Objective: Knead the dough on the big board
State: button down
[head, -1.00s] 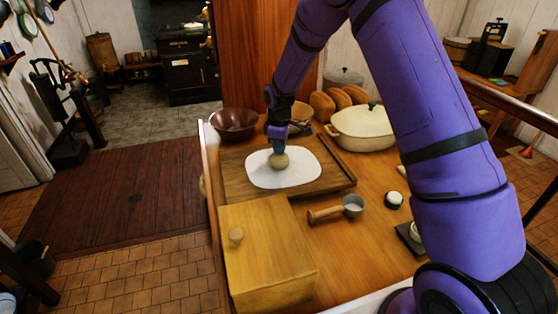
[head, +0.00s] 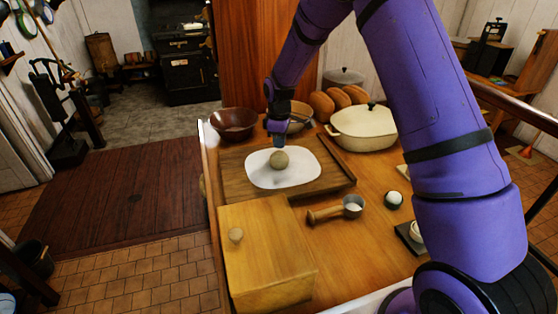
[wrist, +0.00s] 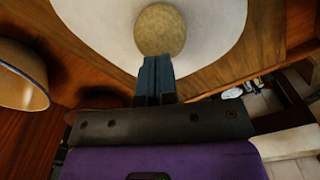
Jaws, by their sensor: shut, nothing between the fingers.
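The dough (head: 279,159) is a round beige ball on a white sheet (head: 300,176), which lies on the big wooden board (head: 240,187). My gripper (head: 279,142) is shut and points down just above and behind the dough in the head view. In the wrist view, the closed fingertips (wrist: 156,62) are close to the near edge of the dough (wrist: 160,30). I cannot tell whether they touch it. The dough looks round, with no clear dent. Nothing is held.
A dark brown bowl (head: 233,122) and a tan bowl (head: 300,115) stand behind the board. Bread loaves (head: 322,105) and a lidded cream pot (head: 362,128) are at the back right. A wooden box (head: 265,260) and a scoop (head: 337,211) are in front.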

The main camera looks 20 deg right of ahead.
jog(key=shift+f, duration=1.15)
dwell(0.5)
jog(key=shift+r, duration=0.1)
jog(key=shift+r, duration=1)
jog(key=shift+f, duration=1.05)
dwell(0.7)
jog(key=shift+r, duration=0.95)
jog(key=shift+f, duration=1)
dwell(0.5)
jog(key=shift+r, duration=0.15)
jog(key=shift+r, duration=0.75)
